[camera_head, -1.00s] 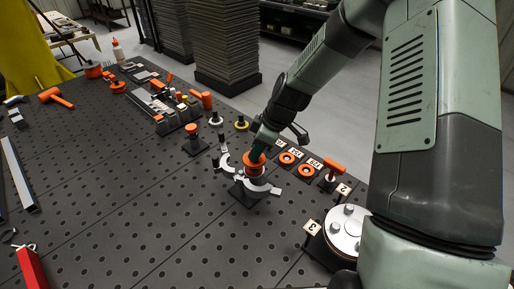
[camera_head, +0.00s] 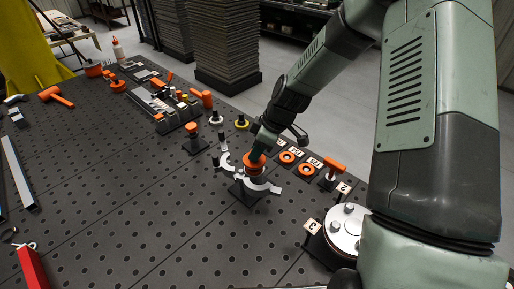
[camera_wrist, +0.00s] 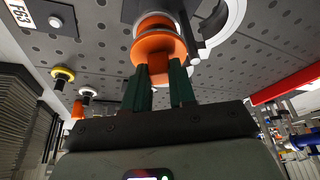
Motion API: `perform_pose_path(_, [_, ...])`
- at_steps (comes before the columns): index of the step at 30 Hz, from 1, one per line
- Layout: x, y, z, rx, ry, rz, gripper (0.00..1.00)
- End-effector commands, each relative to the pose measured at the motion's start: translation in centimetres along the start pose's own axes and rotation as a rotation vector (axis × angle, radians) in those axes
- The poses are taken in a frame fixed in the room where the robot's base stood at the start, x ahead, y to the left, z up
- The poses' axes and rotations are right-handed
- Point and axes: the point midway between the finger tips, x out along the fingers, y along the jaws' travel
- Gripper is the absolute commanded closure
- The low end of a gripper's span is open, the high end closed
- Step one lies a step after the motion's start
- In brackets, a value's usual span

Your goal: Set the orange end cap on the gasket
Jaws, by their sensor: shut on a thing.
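The orange end cap (camera_head: 253,168) is in my gripper (camera_head: 257,152), over a small dark stand among pale curved clamp pieces (camera_head: 262,188). In the wrist view my green fingers (camera_wrist: 160,76) are shut on the cap's narrow stem, and its wide orange flange (camera_wrist: 157,46) faces away from me. A white ring-like part (camera_wrist: 153,19) shows just beyond the flange; it may be the gasket. The gasket is mostly hidden behind the cap, and I cannot tell whether the two touch.
Orange rings (camera_head: 288,157) with label cards and an orange T-handled part (camera_head: 334,167) stand to the right. A round metal flange with bolts (camera_head: 347,228) is at the front right. An orange-topped post (camera_head: 193,136) stands behind left.

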Motion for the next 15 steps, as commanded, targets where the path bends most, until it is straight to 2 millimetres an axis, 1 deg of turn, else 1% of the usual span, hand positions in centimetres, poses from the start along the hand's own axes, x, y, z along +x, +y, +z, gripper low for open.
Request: perform_pose_path(15, [0.98,0.01,0.38,0.001,0.001,0.000,1.00])
